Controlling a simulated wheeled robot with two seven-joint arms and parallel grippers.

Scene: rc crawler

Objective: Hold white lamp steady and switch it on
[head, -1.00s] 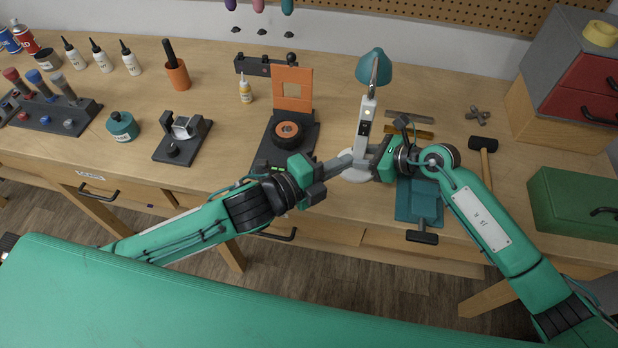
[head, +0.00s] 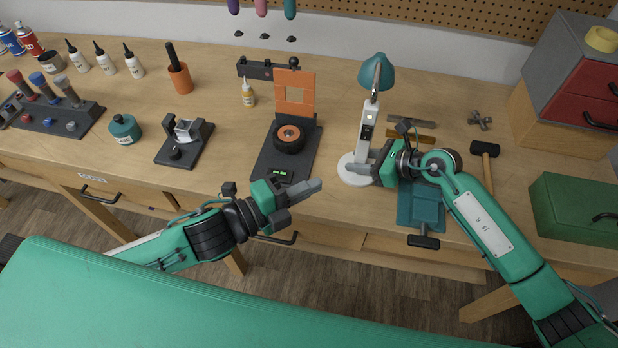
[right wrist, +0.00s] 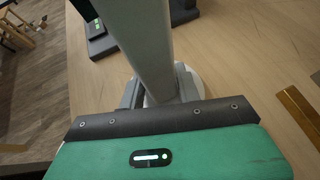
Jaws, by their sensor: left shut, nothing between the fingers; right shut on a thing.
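The white lamp (head: 367,125) stands upright on the bench, with a teal shade (head: 376,72) on top and a round white base (head: 347,172). Small dark markings show on its post; I cannot tell which is the switch or whether the lamp is lit. My right gripper (head: 362,168) is shut on the lamp's lower post, just above the base. In the right wrist view the grey-white post (right wrist: 140,40) rises between the fingers (right wrist: 160,93). My left gripper (head: 314,187) is shut and empty, left of the lamp and apart from it, near the bench's front edge.
A black fixture with an orange frame (head: 294,78) and a wheel (head: 289,138) stands left of the lamp. A teal vise (head: 420,203) is below my right wrist. A hammer (head: 485,150) and green box (head: 575,209) lie right. Metal strips (head: 411,121) lie behind.

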